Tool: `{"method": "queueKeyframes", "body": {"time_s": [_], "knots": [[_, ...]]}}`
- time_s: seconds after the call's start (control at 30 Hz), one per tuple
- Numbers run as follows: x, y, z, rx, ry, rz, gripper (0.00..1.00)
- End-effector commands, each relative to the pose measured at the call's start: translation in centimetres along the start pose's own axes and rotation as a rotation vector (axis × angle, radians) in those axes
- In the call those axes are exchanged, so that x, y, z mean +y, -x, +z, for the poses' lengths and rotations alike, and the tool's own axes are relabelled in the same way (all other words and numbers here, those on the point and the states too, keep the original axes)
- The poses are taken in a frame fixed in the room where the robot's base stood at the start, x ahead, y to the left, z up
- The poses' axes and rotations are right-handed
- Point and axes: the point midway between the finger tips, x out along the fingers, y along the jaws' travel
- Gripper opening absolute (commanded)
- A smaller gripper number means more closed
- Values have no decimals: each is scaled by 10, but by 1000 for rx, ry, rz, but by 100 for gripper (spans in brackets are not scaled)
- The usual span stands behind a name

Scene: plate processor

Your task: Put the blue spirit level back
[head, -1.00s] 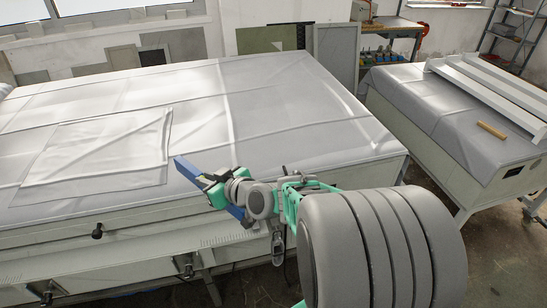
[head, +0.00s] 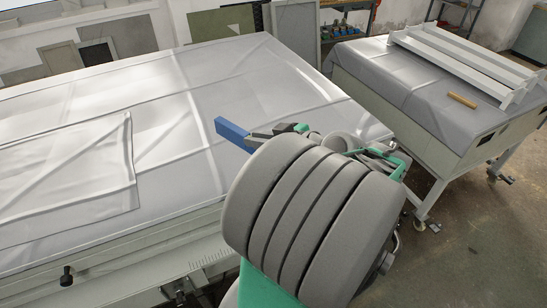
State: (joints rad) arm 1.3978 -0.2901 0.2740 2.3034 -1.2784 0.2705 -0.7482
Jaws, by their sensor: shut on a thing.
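The blue spirit level (head: 233,134) is a long blue bar. It shows in the head view left of my gripper (head: 262,138), over the right part of the large covered table. My gripper is shut on it. Only one end of the level shows clearly; the rest is hidden behind my gripper and my thick grey arm link. I cannot tell how high it is above the cover.
The large table has a wrinkled grey cover (head: 165,95). To the right, across a floor gap (head: 418,187), a smaller covered table (head: 375,75) bears white rails (head: 465,62) and a small yellow-brown bar (head: 462,100). Panels (head: 118,38) lean at the back.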

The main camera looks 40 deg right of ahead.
Motion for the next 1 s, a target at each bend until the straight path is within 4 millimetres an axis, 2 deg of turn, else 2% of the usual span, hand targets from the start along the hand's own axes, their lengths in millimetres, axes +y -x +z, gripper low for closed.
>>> {"method": "queueKeyframes", "body": {"time_s": [0.03,0.1,0.2,0.27,0.5,0.87,0.9,0.93,1.0], "knots": [[12,22,4,1,-8,21,0],[18,44,8,0,-11,26,0],[20,63,11,1,-13,28,0],[21,65,14,0,-12,26,0],[37,38,29,-1,-5,24,0],[64,2,31,1,-6,25,0],[70,-3,21,2,-15,19,0],[74,-10,20,2,-16,18,0],[84,-25,28,1,-19,20,0]]}}
